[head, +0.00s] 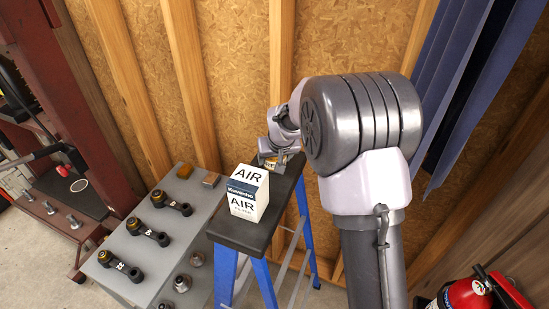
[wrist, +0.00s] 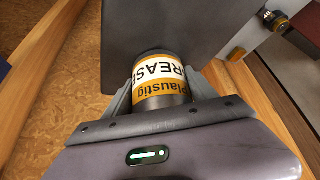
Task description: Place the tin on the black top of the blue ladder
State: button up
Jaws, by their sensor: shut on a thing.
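The tin (wrist: 160,78) has a white and yellow label with dark lettering and a dark lid. My gripper (wrist: 162,92) is shut around its sides in the wrist view. In the head view my gripper (head: 272,160) is at the far end of the black top (head: 240,234) of the blue ladder (head: 226,275), and only a bit of the tin shows there. The black top also fills the upper middle of the wrist view (wrist: 155,25). The tin is at its edge; I cannot tell whether it touches the surface.
A white AIR filter box (head: 248,195) stands on the black top, nearer than my gripper. A grey bench (head: 165,220) with several black and brass tools is at left. A stud wall (head: 240,60) is close behind. A red extinguisher (head: 470,294) is at lower right.

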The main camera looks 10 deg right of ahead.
jog(key=o, duration=1.8)
jog(key=shift+f, duration=0.15)
jog(key=shift+o, duration=0.2)
jog(key=shift+r, duration=0.45)
jog(key=s+a+r+m+p, duration=0.1)
jog(key=s+r+m, duration=0.1)
jog(key=s+r, duration=1.6)
jog(key=s+a+f+m+y, duration=0.1)
jog(key=s, duration=0.9)
jog(key=s+a+f+m+y, duration=0.1)
jog(key=s+a, duration=0.1)
jog(key=s, duration=0.8)
jog(key=shift+s, duration=0.2)
